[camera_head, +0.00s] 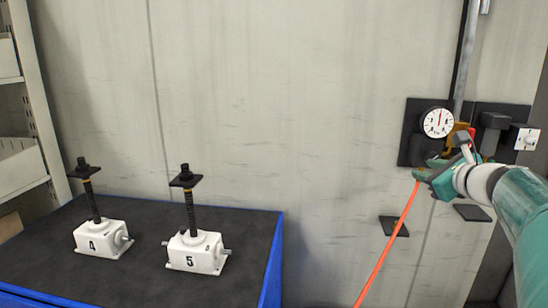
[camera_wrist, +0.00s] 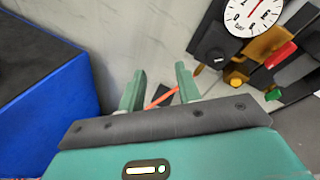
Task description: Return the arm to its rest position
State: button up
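My gripper (camera_wrist: 160,92) shows in the wrist view with its two green fingers apart and nothing between them. An orange-red line passes behind the gap. In the head view my gripper (camera_head: 420,172) is at the right, in front of the wall panel and just below the gauge, with my arm reaching in from the right edge. The fingertips are small and partly hidden there. Two white screw jacks, marked 4 (camera_head: 100,240) and 5 (camera_head: 197,252), stand upright on the dark table top, far left of my gripper.
A blue-sided table (camera_head: 120,280) fills the lower left. A round gauge (camera_head: 437,122) sits on a dark wall panel. It also shows in the wrist view (camera_wrist: 251,14), near a red part (camera_wrist: 279,54) and a green button (camera_wrist: 273,95). An orange-red line (camera_head: 388,245) slants downward. Shelving stands far left.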

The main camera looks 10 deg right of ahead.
jog(key=s+a+f+n+g+y, duration=0.2)
jog(key=s+a+f+n+g, duration=0.15)
jog(key=a+n, duration=0.55)
jog(key=s+a+f+n+g+y, duration=0.1)
jog(key=s+a+f+n+g, duration=0.3)
jog(key=a, duration=0.9)
jog(key=s+a+f+n+g+h, duration=0.1)
jog(key=s+a+f+n, duration=0.3)
jog(key=s+f+n, duration=0.2)
jog(key=s+a+f+n+g+h, duration=0.1)
jog(key=s+a+f+n, duration=0.2)
jog(key=s+f+n, duration=0.3)
jog(key=s+n, duration=0.3)
jog(key=n, duration=0.2)
jog(key=shift+a+h, duration=0.4)
